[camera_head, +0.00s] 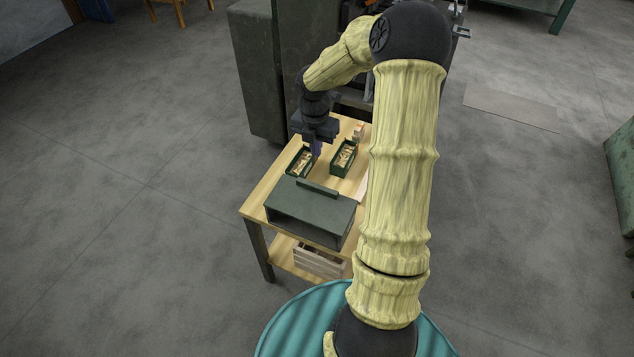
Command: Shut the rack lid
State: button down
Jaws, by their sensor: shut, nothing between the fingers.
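The dark green rack (310,208) stands on the near part of a wooden table, with a flat top panel and a dark hollow front facing me. A narrow raised strip (318,188) runs along the far side of its top. I cannot tell for sure which part is the lid or how far it stands open. My gripper (316,150) points down just beyond the rack, apart from it, near the left green bin. It is shut and empty; its fingertips are small and dark in this view.
Two small green bins, the left bin (289,161) and the right bin (334,168), hold light wooden pieces behind the rack. A wooden crate (318,262) sits on the table's lower shelf. My arm hides the table's right side. A dark cabinet (254,70) stands behind.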

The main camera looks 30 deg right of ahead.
aim_at(317, 185)
jog(key=f, duration=1.3)
jog(key=shift+w+d, duration=0.15)
jog(key=shift+d, duration=0.05)
jog(key=shift+f, duration=0.5)
